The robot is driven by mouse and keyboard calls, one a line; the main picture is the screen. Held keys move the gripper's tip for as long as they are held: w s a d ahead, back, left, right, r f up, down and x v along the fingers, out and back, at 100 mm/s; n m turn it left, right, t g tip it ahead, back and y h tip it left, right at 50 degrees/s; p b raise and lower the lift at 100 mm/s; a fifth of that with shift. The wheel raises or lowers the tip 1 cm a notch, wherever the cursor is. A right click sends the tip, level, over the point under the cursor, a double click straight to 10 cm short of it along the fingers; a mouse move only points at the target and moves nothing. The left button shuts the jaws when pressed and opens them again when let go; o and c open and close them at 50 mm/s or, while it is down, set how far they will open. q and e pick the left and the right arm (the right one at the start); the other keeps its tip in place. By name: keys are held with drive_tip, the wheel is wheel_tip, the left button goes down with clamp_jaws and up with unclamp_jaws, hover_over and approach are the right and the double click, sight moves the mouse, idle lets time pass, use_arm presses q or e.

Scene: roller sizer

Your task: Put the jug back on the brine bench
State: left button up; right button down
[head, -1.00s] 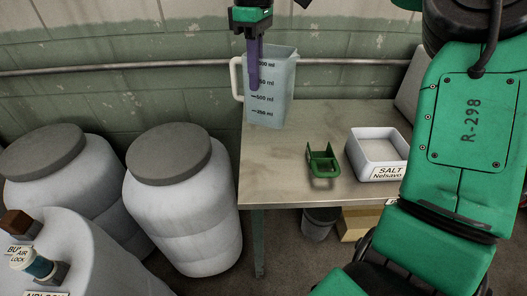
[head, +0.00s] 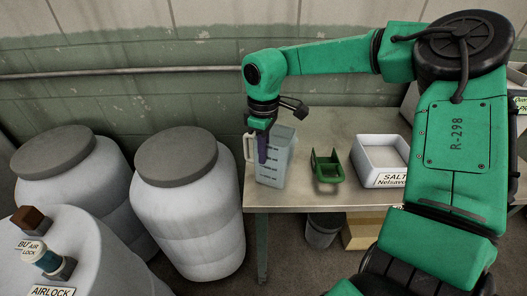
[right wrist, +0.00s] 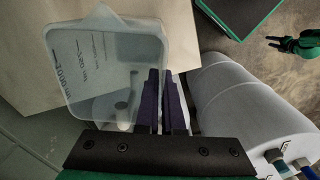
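The jug (head: 279,165) is clear with a scale on its side. It stands upright at the left end of the metal bench (head: 330,126); I cannot tell whether its base touches the top.
A green scoop holder (head: 327,167) and a white salt tray (head: 372,171) stand right of the jug. Lidded white drums (head: 187,215) are left of the bench. A grey bin (head: 323,231) is below. The bench behind the jug and scoop is clear.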

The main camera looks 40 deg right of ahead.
drive_tip(key=shift+f, duration=0.15)
drive_tip(key=c, duration=1)
unclamp_jaws()
drive_tip(key=shift+c, duration=0.2)
wheel_tip(320, 180, up, 12)
drive_tip(key=shift+r, duration=0.2)
